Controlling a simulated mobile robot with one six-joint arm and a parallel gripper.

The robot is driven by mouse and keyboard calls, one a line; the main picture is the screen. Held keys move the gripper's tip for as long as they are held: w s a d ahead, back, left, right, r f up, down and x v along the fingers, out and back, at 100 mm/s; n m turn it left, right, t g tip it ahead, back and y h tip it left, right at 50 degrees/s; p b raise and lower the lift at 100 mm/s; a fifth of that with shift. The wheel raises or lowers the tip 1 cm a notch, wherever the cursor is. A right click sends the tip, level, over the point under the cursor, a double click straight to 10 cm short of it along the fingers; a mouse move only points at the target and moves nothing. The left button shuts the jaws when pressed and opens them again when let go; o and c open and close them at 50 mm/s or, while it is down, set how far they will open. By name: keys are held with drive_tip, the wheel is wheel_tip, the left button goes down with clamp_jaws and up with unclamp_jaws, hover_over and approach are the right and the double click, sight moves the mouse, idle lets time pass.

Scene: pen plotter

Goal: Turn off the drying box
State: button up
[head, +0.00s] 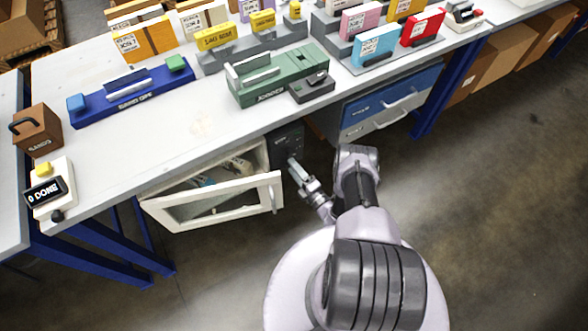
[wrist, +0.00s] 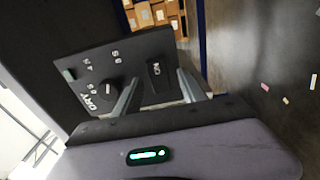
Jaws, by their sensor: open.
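The drying box (head: 262,156) is a cream box under the table, with its glass door (head: 275,194) swung open. Its dark control panel (head: 287,138) is on the right side, partly hidden by the table. In the wrist view the panel (wrist: 128,62) carries a round dial (wrist: 105,91) by the letters DRY, a dark switch (wrist: 156,72) marked ON, and a small green piece at its left edge. My gripper (head: 295,168) is open before the panel. In the wrist view its two fingers (wrist: 160,92) stand either side of the switch; I cannot tell whether they touch anything.
The open door juts out to the left of my gripper. The tabletop (head: 205,125) is above, with a blue drawer unit (head: 390,103) below it to the right. Blue table legs (head: 440,105) stand beyond. The floor in front is clear.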

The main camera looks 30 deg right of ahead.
drive_tip(key=shift+w, duration=0.2)
clamp_jaws()
drive_tip(key=n+y, duration=0.1)
drive_tip(key=y, duration=0.1)
drive_tip(key=shift+d+n+g+y, duration=0.25)
drive_tip(key=shift+n+g+y, duration=0.05)
drive_tip(key=shift+n+y, duration=0.1)
unclamp_jaws()
